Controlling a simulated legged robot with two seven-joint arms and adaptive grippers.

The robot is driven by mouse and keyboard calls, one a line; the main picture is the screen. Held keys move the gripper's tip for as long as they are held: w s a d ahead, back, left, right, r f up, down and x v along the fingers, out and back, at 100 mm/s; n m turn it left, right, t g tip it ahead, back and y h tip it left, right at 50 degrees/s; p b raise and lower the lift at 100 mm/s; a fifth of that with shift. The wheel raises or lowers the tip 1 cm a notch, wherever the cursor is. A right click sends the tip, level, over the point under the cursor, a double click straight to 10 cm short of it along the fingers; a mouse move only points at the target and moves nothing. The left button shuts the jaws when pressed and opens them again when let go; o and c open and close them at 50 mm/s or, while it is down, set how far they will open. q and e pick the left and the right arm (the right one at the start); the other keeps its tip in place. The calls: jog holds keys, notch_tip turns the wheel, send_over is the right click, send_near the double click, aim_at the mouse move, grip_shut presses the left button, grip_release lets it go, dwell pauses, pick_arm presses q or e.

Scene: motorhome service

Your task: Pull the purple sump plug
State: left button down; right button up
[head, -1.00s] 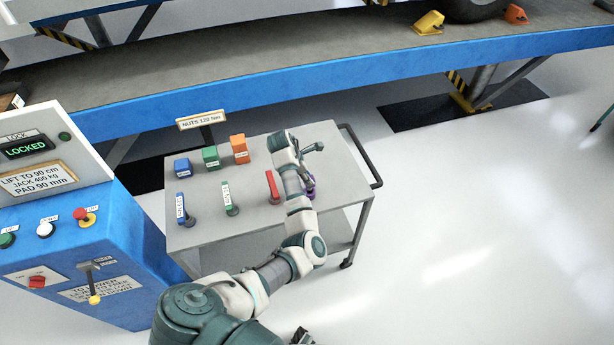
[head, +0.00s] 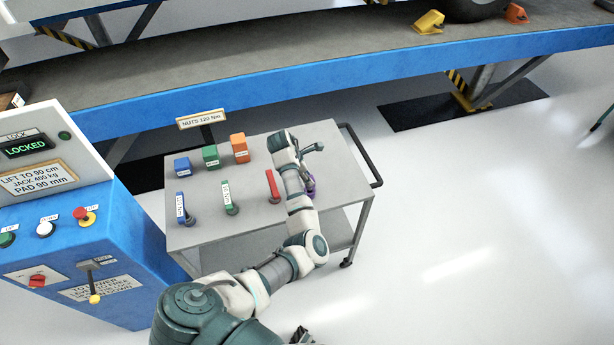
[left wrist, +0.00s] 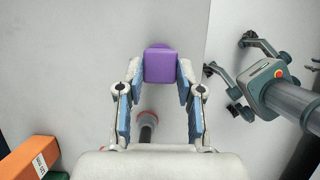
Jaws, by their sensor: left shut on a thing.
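The purple sump plug (left wrist: 160,66) shows as a purple block between the fingertips of my left gripper (left wrist: 160,72) in the left wrist view. The gripper's blue-padded fingers are shut on it from both sides. In the head view, a small part of the purple plug (head: 311,187) shows beside my left forearm, over the right part of the cart top. The forearm hides much of this spot, so I cannot tell whether the plug is seated or clear of the surface. My right gripper (left wrist: 232,80) shows at the right of the left wrist view, fingers spread and empty.
The grey cart (head: 225,235) carries blue, green and orange blocks (head: 239,150), plus blue, green and red handles (head: 273,186). The red one is close beside my left arm. A blue lift beam (head: 300,95) runs behind; a blue control cabinet (head: 130,240) stands left.

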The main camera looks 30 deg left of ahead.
pick_arm(q)
jog(key=shift+f+b, duration=1.05)
jog(key=shift+f, duration=0.65)
jog(key=c, duration=0.7)
grip_release()
jog(key=shift+o, duration=0.2)
jog(key=shift+r, duration=0.1)
jog(key=v, duration=1.1)
jog(key=shift+r, duration=0.3)
jog(key=shift+a, duration=0.1)
